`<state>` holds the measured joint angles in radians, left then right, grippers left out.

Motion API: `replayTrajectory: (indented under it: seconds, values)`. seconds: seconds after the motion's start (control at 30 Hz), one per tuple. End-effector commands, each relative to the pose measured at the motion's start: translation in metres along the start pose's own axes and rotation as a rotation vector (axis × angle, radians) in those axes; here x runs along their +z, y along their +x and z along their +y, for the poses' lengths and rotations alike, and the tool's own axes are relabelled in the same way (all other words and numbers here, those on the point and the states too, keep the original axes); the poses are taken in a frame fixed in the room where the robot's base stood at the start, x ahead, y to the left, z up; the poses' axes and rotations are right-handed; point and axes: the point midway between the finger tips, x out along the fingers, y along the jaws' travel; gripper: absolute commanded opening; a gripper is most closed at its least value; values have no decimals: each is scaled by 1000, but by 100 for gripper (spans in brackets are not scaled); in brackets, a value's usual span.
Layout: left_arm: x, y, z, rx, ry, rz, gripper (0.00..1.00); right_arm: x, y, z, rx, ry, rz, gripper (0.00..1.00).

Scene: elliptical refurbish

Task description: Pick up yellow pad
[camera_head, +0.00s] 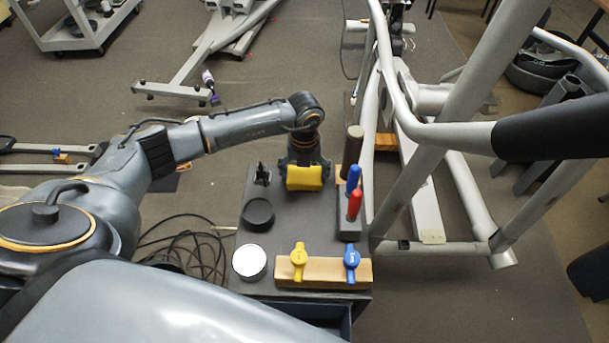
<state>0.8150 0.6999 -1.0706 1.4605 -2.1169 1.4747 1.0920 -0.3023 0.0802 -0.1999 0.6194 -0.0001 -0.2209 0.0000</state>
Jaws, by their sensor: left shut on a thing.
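The yellow pad (304,178) is a small block near the far end of the dark cart top. My left gripper (305,165) points down over it and is shut on it. The gripper's fingers show at the pad's sides and behind it. I cannot tell whether the pad touches the cart top or is held just above it. My right gripper does not show in the head view.
The cart top (290,228) also bears a black round lid (257,213), a white round tin (249,261), a wooden block (325,271) with yellow and blue knobs, and blue and red handled tools (354,205). The grey elliptical frame (445,130) stands close on the right.

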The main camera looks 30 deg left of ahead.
Motion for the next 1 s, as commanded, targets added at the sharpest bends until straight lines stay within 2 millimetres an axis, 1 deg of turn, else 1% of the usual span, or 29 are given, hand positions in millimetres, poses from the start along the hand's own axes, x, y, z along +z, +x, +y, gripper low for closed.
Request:
replayTrajectory:
  seconds: [0.17, 0.27, 0.3, 0.37, 0.6, 0.67, 0.8, 0.9, 1.0]
  values:
    - [1, -10, 0, -1, 0, -3, 62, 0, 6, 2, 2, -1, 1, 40]
    - [2, -23, 0, -3, 0, -5, 62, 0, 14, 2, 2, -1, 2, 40]
    - [1, -31, 0, -2, 2, -6, 62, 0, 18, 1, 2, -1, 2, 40]
    - [-10, -41, -1, -2, 4, -3, 62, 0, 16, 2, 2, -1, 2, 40]
    - [-54, -92, -2, -3, 6, -5, 62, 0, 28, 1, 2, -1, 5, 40]
    - [-69, -95, -3, -2, 7, -3, 62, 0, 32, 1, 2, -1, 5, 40]
    - [-99, -109, -3, -2, 5, -4, 62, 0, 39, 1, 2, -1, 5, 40]
    - [-115, -117, -4, -2, 4, -3, 62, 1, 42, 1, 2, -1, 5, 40]
    - [-128, -123, -5, -2, 3, -1, 62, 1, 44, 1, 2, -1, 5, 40]
